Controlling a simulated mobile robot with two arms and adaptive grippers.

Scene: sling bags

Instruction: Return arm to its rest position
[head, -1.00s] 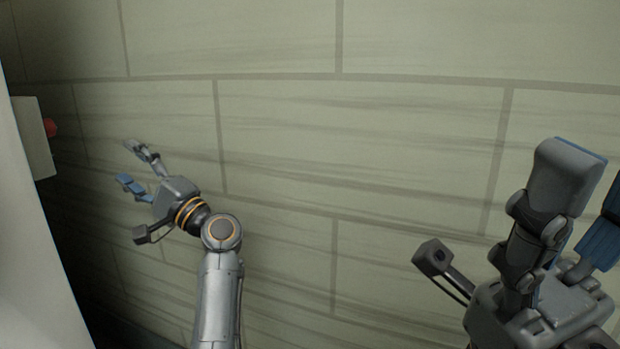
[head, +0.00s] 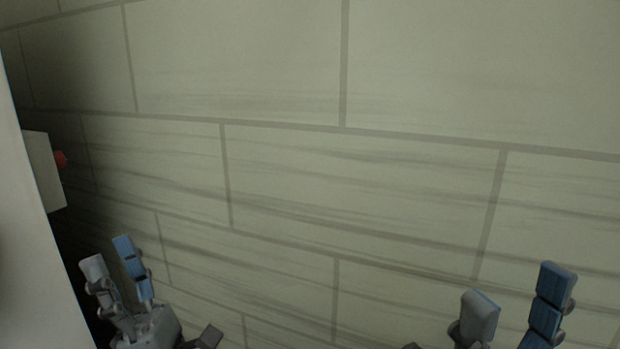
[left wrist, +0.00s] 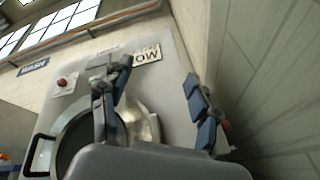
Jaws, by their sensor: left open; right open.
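My left gripper (head: 118,262) shows at the lower left of the head view. Its two fingers, one grey and one blue, point up and stand apart with nothing between them. In the left wrist view the same gripper (left wrist: 160,80) is open and empty. My right gripper (head: 518,285) is at the lower right of the head view, cut off by the bottom edge. Its two fingers point up, spread apart and empty. No sling bag is in view.
A block wall (head: 290,180) fills most of the head view. A pale panel (head: 25,240) with a grey box (head: 42,170) and red knob stands at the left. The left wrist view shows a machine (left wrist: 182,75) with a round door (left wrist: 75,145) close beyond my left gripper.

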